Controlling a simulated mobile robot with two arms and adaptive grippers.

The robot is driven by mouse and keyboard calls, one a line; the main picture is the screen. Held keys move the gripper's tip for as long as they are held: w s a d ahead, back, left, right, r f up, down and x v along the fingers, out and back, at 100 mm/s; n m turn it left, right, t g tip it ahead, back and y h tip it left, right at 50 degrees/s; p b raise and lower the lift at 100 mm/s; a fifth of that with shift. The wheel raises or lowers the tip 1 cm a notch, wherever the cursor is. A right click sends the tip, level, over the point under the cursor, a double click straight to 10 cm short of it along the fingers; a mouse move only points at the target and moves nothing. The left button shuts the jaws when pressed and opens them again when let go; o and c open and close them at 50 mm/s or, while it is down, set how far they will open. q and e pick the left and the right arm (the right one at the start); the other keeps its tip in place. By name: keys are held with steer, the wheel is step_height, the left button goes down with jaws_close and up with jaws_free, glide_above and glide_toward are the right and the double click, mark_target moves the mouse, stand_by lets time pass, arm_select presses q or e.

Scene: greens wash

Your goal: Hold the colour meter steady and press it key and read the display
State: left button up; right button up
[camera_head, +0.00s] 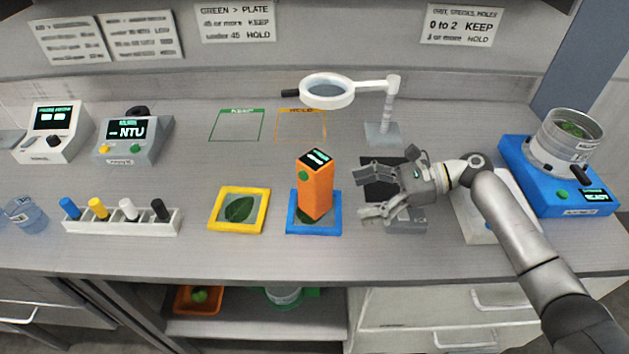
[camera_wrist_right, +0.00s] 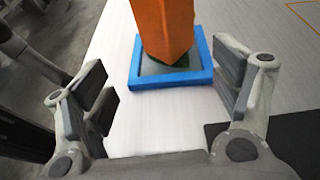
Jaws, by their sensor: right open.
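The colour meter (camera_head: 316,188) is an upright orange block standing on a leaf in a blue-framed tray (camera_head: 314,228). Its small dark display (camera_head: 317,157) is on top with light marks too small to read. A green key (camera_head: 303,175) shows on its front face. My right gripper (camera_head: 366,194) is open and empty, to the right of the meter, with its fingers pointing at it and apart from it. In the right wrist view the meter (camera_wrist_right: 163,30) and blue tray (camera_wrist_right: 172,78) lie ahead, between and beyond the open fingers. My left gripper is not in view.
A yellow-framed tray (camera_head: 239,228) with a leaf lies left of the meter. A rack (camera_head: 122,224) with coloured pegs is farther left. A magnifier (camera_head: 327,90) on a stand is behind. A blue spinner machine (camera_head: 556,180) stands right. The counter's front edge is close.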

mark_target(320, 199)
steer(key=shift+w+d+r+m, duration=0.1)
steer(key=shift+w+r+m, duration=0.15)
steer(key=shift+w, duration=0.3)
steer(key=b+x, duration=0.1)
steer(key=x, duration=0.1)
steer(key=shift+s+a+f, duration=0.15)
steer(key=shift+a, duration=0.2)
steer(key=b+x, duration=0.1)
steer(key=x, duration=0.1)
steer(key=shift+a+f, duration=0.1)
steer(key=shift+a, duration=0.2)
steer(key=x, duration=0.1)
steer(key=p+x, duration=0.1)
steer(key=x, duration=0.1)
steer(key=shift+a, duration=0.35)
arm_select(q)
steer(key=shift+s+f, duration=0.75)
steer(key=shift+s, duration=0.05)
arm_select(e)
steer(key=shift+a, duration=0.35)
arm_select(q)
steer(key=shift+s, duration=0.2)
arm_select(e)
steer(key=c, duration=0.6)
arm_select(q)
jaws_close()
